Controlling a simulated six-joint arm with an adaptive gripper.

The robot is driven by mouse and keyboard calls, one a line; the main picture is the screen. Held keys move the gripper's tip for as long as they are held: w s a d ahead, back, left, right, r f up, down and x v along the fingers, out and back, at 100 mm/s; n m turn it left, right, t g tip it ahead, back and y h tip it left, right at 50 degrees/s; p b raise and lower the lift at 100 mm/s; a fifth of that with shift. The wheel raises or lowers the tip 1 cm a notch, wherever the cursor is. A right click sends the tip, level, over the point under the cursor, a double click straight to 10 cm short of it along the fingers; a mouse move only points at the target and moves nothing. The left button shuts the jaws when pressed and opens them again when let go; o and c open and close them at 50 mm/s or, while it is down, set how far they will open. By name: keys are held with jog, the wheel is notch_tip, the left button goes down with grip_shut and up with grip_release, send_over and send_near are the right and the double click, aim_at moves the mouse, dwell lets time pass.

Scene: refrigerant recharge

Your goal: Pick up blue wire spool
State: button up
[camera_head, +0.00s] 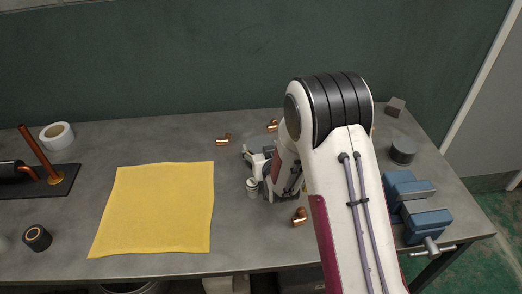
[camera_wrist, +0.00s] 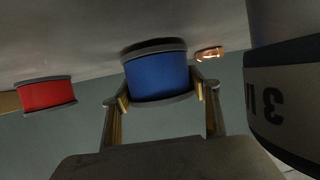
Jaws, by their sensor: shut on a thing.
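The blue wire spool (camera_wrist: 157,77) has grey flanges and sits between the two fingers of my gripper (camera_wrist: 162,96) in the wrist view. The fingers are shut on its sides, with yellowish pads against it. I cannot tell whether the spool touches the table or is slightly above it. In the head view my gripper (camera_head: 258,165) is low over the middle of the table, right of the yellow cloth. The blue spool cannot be made out there, as my arm and gripper cover that area.
A red spool (camera_wrist: 46,95) stands beside the blue one in the wrist view. Copper elbows (camera_head: 223,140) lie around my gripper. A yellow cloth (camera_head: 158,210) is at left, a blue vise (camera_head: 408,190) at right, and a white tape roll (camera_head: 57,135) at far left.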

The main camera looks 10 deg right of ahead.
aim_at(261, 145)
jog(key=shift+r, duration=4.7)
